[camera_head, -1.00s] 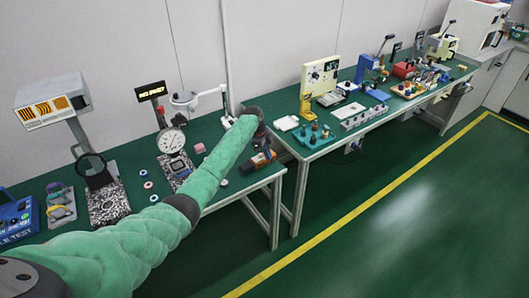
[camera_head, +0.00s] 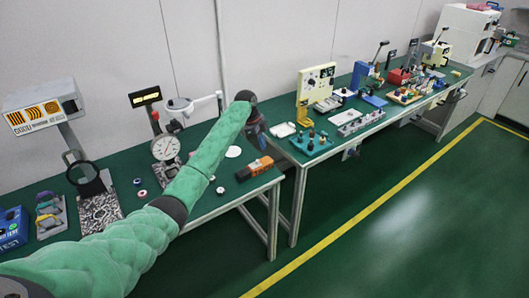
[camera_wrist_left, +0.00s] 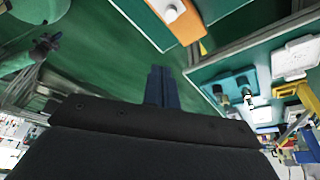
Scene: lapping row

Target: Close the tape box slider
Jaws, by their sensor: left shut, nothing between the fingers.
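An orange box with a dark end (camera_head: 255,167) lies near the front right corner of the near bench; I cannot tell for sure that it is the tape box. Its slider is too small to make out. An orange piece with a white round part (camera_wrist_left: 190,22) shows at the top of the left wrist view. My left gripper (camera_head: 262,143) is above and behind the orange box in the head view, apart from it. Its fingers (camera_wrist_left: 162,72) are shut and empty in the left wrist view.
The near bench (camera_head: 228,193) holds a dial gauge (camera_head: 165,147), a ring stand (camera_head: 84,172) and small rings. The far bench begins just right of it, with a blue tray (camera_head: 312,145) and a yellow-framed device (camera_head: 303,112). The floor in front is clear.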

